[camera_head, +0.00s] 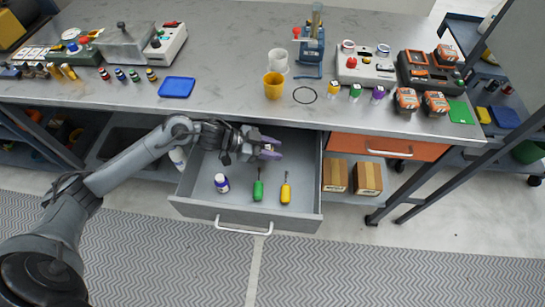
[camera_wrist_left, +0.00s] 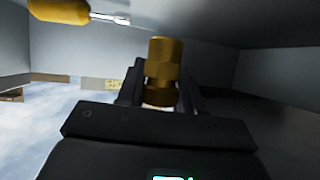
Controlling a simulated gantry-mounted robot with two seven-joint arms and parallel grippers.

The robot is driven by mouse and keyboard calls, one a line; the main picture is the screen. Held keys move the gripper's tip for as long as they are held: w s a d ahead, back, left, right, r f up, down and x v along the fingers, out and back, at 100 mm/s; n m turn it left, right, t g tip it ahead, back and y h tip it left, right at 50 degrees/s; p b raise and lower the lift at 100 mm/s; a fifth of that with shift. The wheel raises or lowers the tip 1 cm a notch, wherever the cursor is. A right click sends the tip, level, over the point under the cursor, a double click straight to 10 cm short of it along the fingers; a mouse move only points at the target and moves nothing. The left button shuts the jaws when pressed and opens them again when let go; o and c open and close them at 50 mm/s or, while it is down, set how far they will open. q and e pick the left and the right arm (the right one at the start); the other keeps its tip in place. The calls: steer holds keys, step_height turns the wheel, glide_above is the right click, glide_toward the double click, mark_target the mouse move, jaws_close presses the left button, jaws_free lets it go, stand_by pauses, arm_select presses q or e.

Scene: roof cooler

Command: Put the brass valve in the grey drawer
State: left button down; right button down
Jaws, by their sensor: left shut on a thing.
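The brass valve (camera_wrist_left: 162,72) stands between my left gripper's fingers in the left wrist view. My left gripper (camera_head: 268,149) is shut on it. The grey drawer (camera_head: 195,211) is pulled open below the bench, and my left gripper is inside its opening, toward the back. In the head view I cannot make out the valve at the fingers. Drawer walls surround the valve in the wrist view; whether it touches the drawer floor I cannot tell. My right gripper is not in view.
The bench edge overhangs the drawer's back. An orange drawer (camera_head: 360,146) is shut at right.

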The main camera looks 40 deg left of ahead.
mark_target(272, 163)
arm_select(q)
step_height(272, 163, down, 4)
steer(key=shift+r+b, duration=0.1)
steer(key=shift+b, duration=0.6)
steer(key=c, duration=0.7)
jaws_free()
steer(key=shift+f, duration=0.2)
steer(key=shift+c, duration=0.2)
steer(key=shift+s+a+r, duration=0.1)
steer(key=shift+r, duration=0.15)
steer(key=shift+s+a+r+p, duration=0.15)
steer(key=shift+s+a+p, duration=0.1)
steer(key=shift+p, duration=0.1)
steer(key=shift+p+v, duration=1.2)
steer(key=shift+v, duration=2.05)
